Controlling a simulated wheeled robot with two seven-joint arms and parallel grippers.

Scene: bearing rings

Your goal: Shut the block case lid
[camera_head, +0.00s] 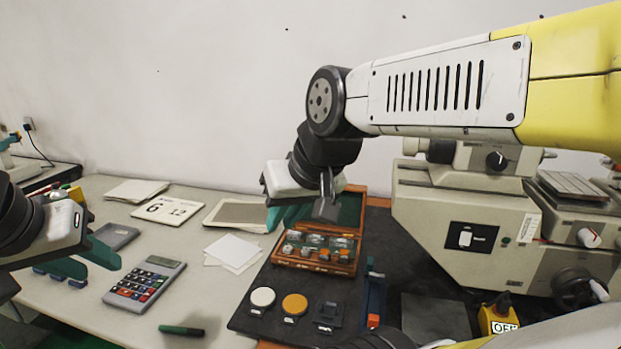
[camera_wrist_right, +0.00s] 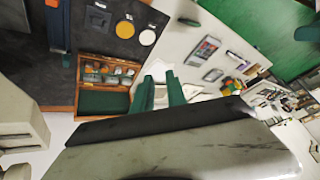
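The block case (camera_head: 315,262) is a small wooden box on a dark mat, holding several metal blocks. Its lid (camera_head: 350,215), wooden with green lining, stands open at the back, partly hidden behind my right wrist. The right wrist view also shows the case (camera_wrist_right: 107,70) and lid lining (camera_wrist_right: 103,102). My right gripper (camera_head: 281,214) is beside the lid's left side in the head view. Its two green fingers (camera_wrist_right: 160,88) are apart with nothing between them; contact with the lid cannot be told. My left gripper (camera_head: 88,261) is open and empty over the table's left part, far from the case.
A calculator (camera_head: 145,283), green marker (camera_head: 182,330), white sheets (camera_head: 233,252) and a calendar card (camera_head: 166,209) lie left of the mat. White and orange discs (camera_head: 294,304) lie in front of the case. A large machine (camera_head: 450,220) stands to its right.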

